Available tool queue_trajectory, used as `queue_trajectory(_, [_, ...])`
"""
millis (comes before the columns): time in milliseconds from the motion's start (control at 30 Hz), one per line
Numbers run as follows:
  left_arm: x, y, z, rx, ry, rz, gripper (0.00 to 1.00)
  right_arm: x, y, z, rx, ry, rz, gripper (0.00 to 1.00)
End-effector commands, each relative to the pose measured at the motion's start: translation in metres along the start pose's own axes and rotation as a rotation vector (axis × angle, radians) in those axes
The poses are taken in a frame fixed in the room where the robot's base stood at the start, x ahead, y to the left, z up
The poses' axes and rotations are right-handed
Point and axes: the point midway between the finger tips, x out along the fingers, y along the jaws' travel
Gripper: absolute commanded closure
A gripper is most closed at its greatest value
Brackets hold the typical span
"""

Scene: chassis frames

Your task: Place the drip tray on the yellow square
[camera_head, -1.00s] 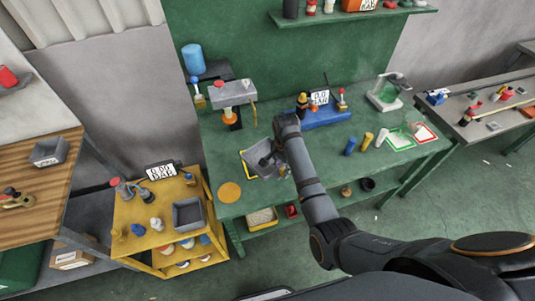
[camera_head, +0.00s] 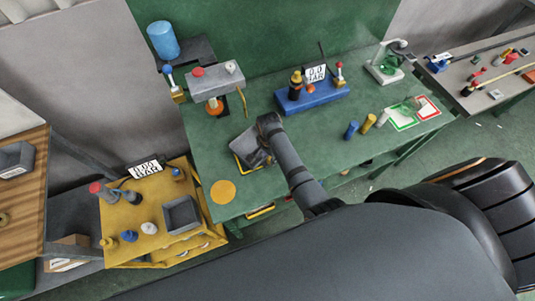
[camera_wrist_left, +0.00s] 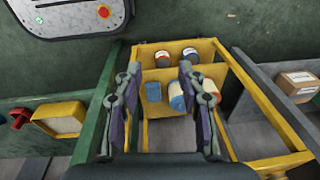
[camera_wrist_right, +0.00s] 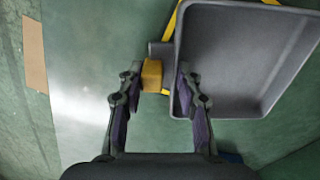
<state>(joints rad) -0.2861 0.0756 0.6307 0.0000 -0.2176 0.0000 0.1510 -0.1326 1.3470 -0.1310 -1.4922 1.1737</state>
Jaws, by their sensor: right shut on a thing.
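The drip tray (camera_head: 247,146) is a shallow grey tray at the green bench, over the yellow square outline (camera_head: 239,165). Part of the outline shows past its edges. In the right wrist view the tray (camera_wrist_right: 245,60) fills the upper right, with a yellow handle piece (camera_wrist_right: 152,75) on its left side. My right gripper (camera_wrist_right: 157,76) is shut on that handle; in the head view it (camera_head: 268,133) covers the tray's right side. Whether the tray touches the bench is unclear. My left gripper (camera_wrist_left: 158,80) is open and empty, facing the yellow cart's shelves, and is outside the head view.
The yellow cart (camera_head: 172,247) carries a grey bin (camera_head: 182,215) and small parts. A blue fixture (camera_head: 312,95) and a grey press (camera_head: 215,82) stand behind the tray. An orange disc (camera_head: 223,192) lies at front left, with coloured cylinders (camera_head: 352,129) to the right.

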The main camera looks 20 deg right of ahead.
Motion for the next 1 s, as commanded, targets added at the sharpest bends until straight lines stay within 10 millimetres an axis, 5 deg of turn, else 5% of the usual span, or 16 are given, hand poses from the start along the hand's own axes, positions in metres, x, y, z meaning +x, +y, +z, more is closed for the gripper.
queue_trajectory(100, [0.001, -0.001, -0.014, 0.0, 0.019, -0.001, 0.6, 0.003, 0.003, 0.001, 0.0, -0.003, 0.008, 0.54])
queue_trajectory(200, [0.001, -0.003, -0.001, 0.001, 0.0, -0.003, 0.6, 0.002, 0.003, 0.001, 0.0, -0.003, 0.007, 0.43])
queue_trajectory(400, [-0.001, -0.004, 0.038, 0.005, -0.058, -0.005, 0.6, 0.002, 0.002, 0.001, 0.0, -0.003, 0.006, 0.43])
queue_trajectory(567, [-0.001, -0.004, 0.034, 0.004, -0.051, -0.005, 0.6, -0.005, 0.001, 0.001, 0.0, -0.003, 0.005, 0.43])
queue_trajectory(800, [0.0, -0.004, 0.005, 0.003, -0.007, -0.005, 0.6, -0.058, 0.0, 0.0, 0.0, -0.001, 0.001, 0.43])
queue_trajectory(1000, [0.0, -0.004, 0.011, 0.003, -0.016, -0.005, 0.6, -0.1, 0.0, 0.001, 0.0, -0.003, 0.003, 0.43])
